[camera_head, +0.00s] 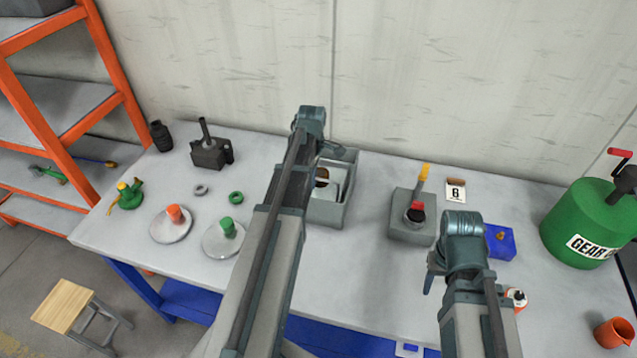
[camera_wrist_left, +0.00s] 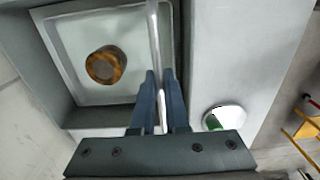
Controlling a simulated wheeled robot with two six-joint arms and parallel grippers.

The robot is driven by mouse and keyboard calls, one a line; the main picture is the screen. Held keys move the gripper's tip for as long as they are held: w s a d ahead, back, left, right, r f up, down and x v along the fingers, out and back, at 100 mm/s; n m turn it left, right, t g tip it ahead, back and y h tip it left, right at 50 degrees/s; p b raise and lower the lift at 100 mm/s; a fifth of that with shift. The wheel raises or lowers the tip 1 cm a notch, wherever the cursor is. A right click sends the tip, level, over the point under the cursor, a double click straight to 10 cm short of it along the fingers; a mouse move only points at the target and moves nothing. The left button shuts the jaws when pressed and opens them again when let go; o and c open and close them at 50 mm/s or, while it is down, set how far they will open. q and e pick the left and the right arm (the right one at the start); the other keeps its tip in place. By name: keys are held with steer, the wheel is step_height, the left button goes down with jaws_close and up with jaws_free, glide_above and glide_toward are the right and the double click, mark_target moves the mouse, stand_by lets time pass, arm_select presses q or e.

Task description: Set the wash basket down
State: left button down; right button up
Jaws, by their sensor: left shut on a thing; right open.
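The wash basket (camera_wrist_left: 72,42), a pale square tray, holds a round brown part (camera_wrist_left: 106,65) in the left wrist view. In the head view my left arm hides much of the basket, and the brown part (camera_head: 322,177) shows beside the arm. The basket is over or inside a square grey tank (camera_head: 328,213); I cannot tell whether it touches the bottom. My left gripper (camera_wrist_left: 160,80) is shut on the basket's thin upright handle (camera_wrist_left: 154,35). My right gripper (camera_head: 432,275) is open above the table's front part, away from the basket.
Right of the tank stands a grey block (camera_head: 408,229) with a red-topped part. A blue block (camera_head: 500,242) and a green gear oil drum (camera_head: 588,222) are further right. Left are two round plates (camera_head: 172,232) (camera_head: 222,245) with coloured pieces and a dark vise-like device (camera_head: 208,153).

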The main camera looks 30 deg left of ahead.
arm_select(q)
steer(key=shift+f+b, duration=2)
steer(key=shift+f, duration=0.15)
steer(key=c, duration=0.7)
jaws_free()
steer(key=shift+r, duration=0.15)
step_height(320, 180, up, 10)
steer(key=p, duration=1)
